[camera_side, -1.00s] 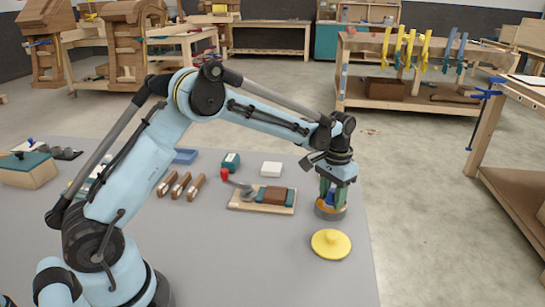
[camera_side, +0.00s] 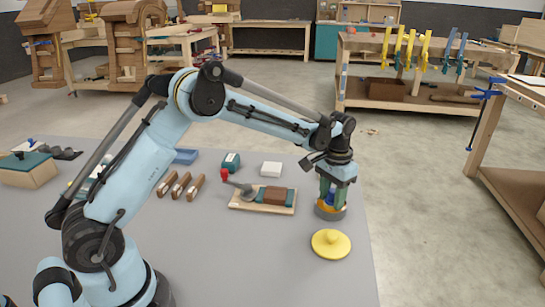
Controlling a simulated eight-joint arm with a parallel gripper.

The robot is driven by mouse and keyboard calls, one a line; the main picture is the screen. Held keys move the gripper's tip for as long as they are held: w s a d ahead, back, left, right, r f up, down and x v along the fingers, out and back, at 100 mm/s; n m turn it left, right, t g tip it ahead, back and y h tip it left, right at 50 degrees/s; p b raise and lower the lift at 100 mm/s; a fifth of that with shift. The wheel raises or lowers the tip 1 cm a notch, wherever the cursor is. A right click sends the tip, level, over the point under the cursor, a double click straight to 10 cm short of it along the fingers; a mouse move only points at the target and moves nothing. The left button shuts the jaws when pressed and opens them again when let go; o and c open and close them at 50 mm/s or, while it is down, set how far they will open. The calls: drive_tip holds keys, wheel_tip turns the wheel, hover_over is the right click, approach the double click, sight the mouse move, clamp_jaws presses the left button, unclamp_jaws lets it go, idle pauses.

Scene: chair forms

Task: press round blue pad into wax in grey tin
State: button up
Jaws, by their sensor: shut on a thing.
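The grey tin (camera_side: 330,212) stands near the right edge of the grey table, with orange-brown wax (camera_side: 322,205) showing inside its rim. My gripper (camera_side: 331,197) points straight down over the tin. Its green fingers are shut on the round blue pad (camera_side: 330,199), whose blue top shows between them. The pad is low, at the tin's mouth. Its underside is hidden, so I cannot tell how firmly it touches the wax. A yellow knobbed lid (camera_side: 331,243) lies on the table just in front of the tin.
A wooden board (camera_side: 263,208) with blocks lies left of the tin. A white block (camera_side: 271,169), a teal container (camera_side: 231,161) and several wooden-handled tools (camera_side: 180,186) are farther left. The table's right edge is close beside the tin.

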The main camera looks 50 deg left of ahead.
sight(333, 190)
drive_tip(key=shift+r, duration=3.5)
